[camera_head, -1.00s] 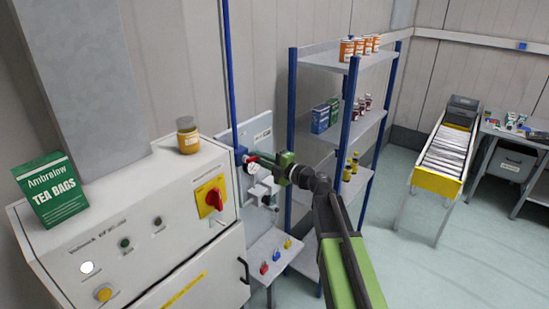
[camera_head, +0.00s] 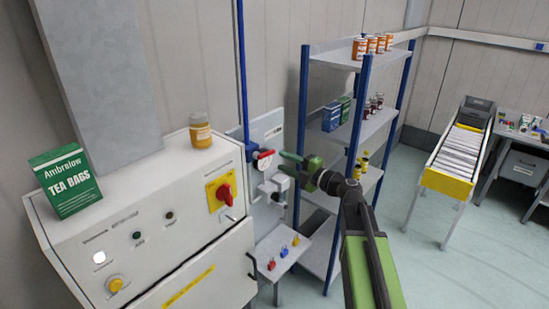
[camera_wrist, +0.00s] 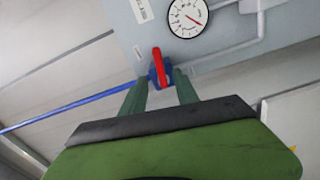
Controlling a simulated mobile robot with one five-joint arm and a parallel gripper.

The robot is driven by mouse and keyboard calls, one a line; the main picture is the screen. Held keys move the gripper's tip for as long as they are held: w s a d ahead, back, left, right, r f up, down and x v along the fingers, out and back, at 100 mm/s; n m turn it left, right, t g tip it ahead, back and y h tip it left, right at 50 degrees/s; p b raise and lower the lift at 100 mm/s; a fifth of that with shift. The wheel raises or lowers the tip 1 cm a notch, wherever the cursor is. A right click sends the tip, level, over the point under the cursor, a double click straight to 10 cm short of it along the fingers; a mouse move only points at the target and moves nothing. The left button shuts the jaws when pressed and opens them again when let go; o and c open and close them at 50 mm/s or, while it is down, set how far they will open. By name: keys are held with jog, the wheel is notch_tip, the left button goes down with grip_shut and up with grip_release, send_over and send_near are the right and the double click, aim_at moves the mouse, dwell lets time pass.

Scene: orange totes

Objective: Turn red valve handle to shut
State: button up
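The red valve handle (camera_head: 266,154) sits on a blue valve body (camera_head: 251,150) at the foot of a blue vertical pipe, on a grey wall panel. The handle points across the pipe. It also shows in the wrist view (camera_wrist: 160,66), crosswise to the blue pipe there. My gripper (camera_head: 286,156) is right of the valve, with a small gap to the handle.
A round gauge (camera_wrist: 187,18) and grey pipework are close by the valve. A white control cabinet (camera_head: 150,225) with a red rotary switch (camera_head: 223,191) stands to the left. A blue-post shelf (camera_head: 333,60) stands close to the right. A small table with padlocks (camera_head: 284,251) is below.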

jog(key=v, duration=1)
jog(key=shift+s, duration=0.2)
jog(key=shift+d, duration=0.15)
